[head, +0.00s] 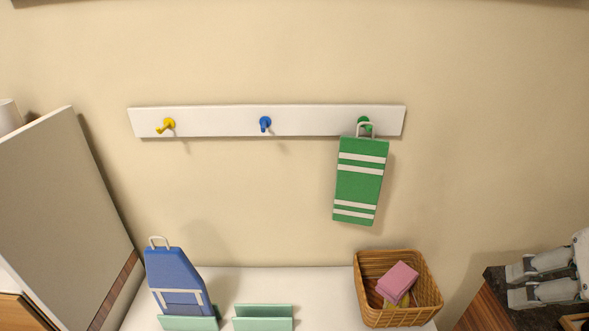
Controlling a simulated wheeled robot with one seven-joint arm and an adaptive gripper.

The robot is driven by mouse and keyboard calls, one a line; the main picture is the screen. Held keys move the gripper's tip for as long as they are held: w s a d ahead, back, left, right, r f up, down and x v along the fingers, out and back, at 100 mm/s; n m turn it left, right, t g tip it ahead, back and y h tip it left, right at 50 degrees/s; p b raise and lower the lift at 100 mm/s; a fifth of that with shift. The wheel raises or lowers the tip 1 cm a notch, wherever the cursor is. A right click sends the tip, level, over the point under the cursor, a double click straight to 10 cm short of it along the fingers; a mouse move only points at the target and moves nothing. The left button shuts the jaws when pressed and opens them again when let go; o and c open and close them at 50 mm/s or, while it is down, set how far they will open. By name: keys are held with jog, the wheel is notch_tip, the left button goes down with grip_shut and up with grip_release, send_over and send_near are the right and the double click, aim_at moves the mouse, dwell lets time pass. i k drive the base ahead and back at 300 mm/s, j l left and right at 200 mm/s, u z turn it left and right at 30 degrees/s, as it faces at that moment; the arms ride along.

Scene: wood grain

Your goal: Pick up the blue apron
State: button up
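The blue apron (175,279) stands at the lower left, leaning back a little, with a white loop at its top and white trim across its lower part. Its lower edge is hidden behind the front of a pale green holder (189,323). My gripper (514,285) shows at the right edge, far from the apron. Its two pale fingers point left with a gap between them, and nothing shows in the gap.
A white wall rail (215,122) has yellow, blue and green pegs. A green striped towel (359,186) hangs from the green peg. A second green holder (263,311) looks empty. A wicker basket (434,290) holds a pink block. A grey panel (62,200) rises left of the apron.

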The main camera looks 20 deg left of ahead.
aim_at(175, 283)
jog(key=k+u, duration=0.25)
jog(key=k+j+u, duration=0.15)
jog(key=k+u, duration=0.15)
jog(key=i+u, duration=0.3)
jog(key=u, duration=0.2)
jog(key=i+u, duration=0.35)
jog(key=u, duration=0.15)
jog(key=i+l, duration=0.1)
jog(key=i, duration=0.1)
